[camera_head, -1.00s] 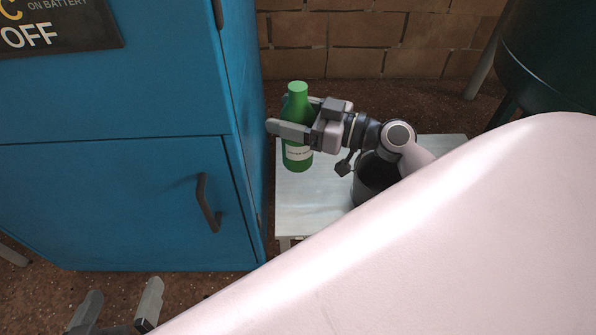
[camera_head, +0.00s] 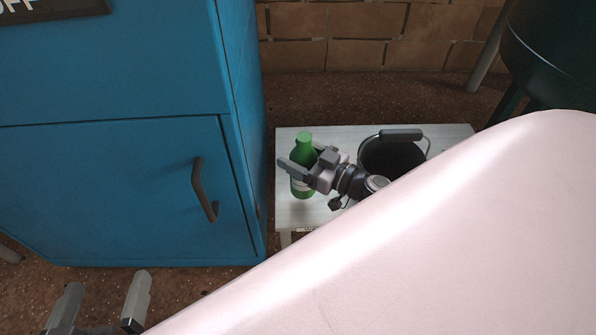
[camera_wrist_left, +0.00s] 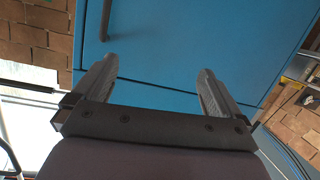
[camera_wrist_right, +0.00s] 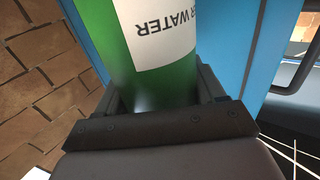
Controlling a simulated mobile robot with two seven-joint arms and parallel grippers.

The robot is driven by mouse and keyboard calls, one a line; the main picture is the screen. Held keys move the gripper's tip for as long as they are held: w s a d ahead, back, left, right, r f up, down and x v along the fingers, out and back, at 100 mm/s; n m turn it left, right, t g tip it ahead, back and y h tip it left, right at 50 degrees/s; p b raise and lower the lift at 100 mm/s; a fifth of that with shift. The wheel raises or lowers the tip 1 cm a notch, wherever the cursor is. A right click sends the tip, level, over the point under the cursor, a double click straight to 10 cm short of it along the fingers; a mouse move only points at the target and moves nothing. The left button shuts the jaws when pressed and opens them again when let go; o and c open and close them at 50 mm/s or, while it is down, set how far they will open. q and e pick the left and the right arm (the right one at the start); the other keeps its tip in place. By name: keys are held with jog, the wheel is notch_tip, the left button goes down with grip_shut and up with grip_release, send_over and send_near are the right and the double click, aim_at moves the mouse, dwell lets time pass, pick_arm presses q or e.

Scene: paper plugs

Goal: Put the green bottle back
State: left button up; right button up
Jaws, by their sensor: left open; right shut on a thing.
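The green bottle (camera_head: 303,150) stands upright at the left part of the small white table (camera_head: 295,215) in the head view. My right gripper (camera_head: 297,166) is shut around the bottle's body. The right wrist view shows the green bottle (camera_wrist_right: 160,85) with its white label between the fingers. I cannot tell for sure whether its base touches the tabletop. My left gripper (camera_head: 104,305) is open and empty at the lower left, in front of the blue cabinet (camera_head: 110,190). The left wrist view shows its two fingers (camera_wrist_left: 157,88) apart with nothing between them.
A dark bucket (camera_head: 392,158) with a raised handle stands on the table, right of the bottle. The blue cabinet rises just left of the table. A dark green drum (camera_head: 560,50) stands at the upper right. Bare tabletop shows around the bottle.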

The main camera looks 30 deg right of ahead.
notch_tip(320, 180, down, 4)
jog(key=shift+r+b, duration=0.15)
jog(key=shift+b, duration=0.65)
pick_arm(q)
jog(key=shift+s+a+r+m+t, duration=0.2)
jog(key=shift+s+a+m+t, duration=0.1)
jog(key=shift+a+t, duration=0.25)
pick_arm(e)
jog(key=shift+f, duration=0.55)
jog(key=o, duration=0.9)
jog(key=shift+o, duration=0.2)
pick_arm(q)
jog(key=shift+w+d+f+g, duration=0.15)
jog(key=shift+g, duration=0.1)
pick_arm(e)
jog(key=v, duration=0.7)
jog(key=shift+s, duration=0.25)
